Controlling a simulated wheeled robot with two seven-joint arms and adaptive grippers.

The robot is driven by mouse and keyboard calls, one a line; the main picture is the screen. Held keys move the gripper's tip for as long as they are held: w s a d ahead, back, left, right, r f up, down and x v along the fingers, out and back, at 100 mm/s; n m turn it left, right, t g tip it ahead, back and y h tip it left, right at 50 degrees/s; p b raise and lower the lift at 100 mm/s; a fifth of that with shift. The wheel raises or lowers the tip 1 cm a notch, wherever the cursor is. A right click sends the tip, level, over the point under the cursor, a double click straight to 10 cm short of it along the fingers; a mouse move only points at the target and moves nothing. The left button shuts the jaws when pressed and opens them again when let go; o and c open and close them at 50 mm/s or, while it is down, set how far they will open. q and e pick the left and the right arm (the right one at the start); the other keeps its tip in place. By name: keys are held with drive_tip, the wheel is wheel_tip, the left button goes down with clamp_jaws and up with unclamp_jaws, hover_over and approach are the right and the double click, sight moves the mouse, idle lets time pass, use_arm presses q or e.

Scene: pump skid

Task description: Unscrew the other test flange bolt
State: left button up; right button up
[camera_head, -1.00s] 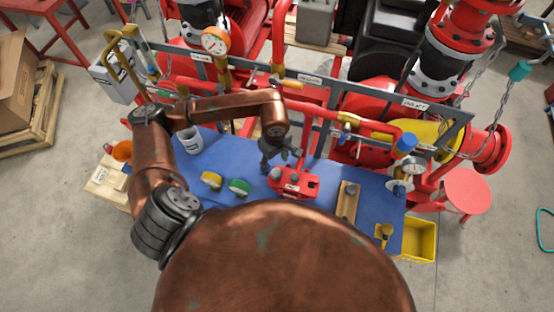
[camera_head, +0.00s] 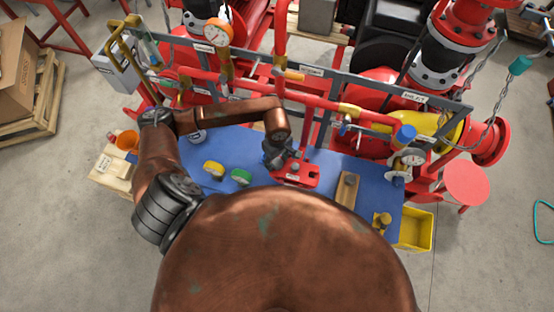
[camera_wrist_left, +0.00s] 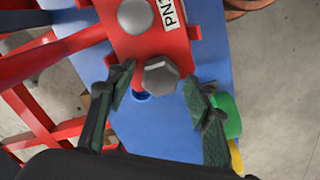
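The red test flange (camera_head: 312,172) lies on the blue bench top, partly covered by my left gripper in the head view. In the left wrist view the flange (camera_wrist_left: 181,50) carries a white label and two grey bolt heads. One hex bolt (camera_wrist_left: 160,76) sits between the fingertips of my left gripper (camera_wrist_left: 160,88). The other, rounder bolt head (camera_wrist_left: 135,15) is farther up the flange. My left gripper (camera_head: 279,160) is open, with a visible gap on both sides of the hex bolt. My right gripper is not in view.
A yellow gauge (camera_head: 213,168) and a green gauge (camera_head: 240,177) lie left of the flange. A wooden block (camera_head: 347,191) lies to its right, near a yellow bin (camera_head: 416,232). Red pipes and a grey frame (camera_head: 380,85) stand close behind. A white mug is mostly hidden behind my arm.

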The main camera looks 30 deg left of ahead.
use_arm(q)
drive_tip(key=c, duration=1.1)
drive_tip(key=shift+o, duration=0.2)
drive_tip(key=n, duration=1.5)
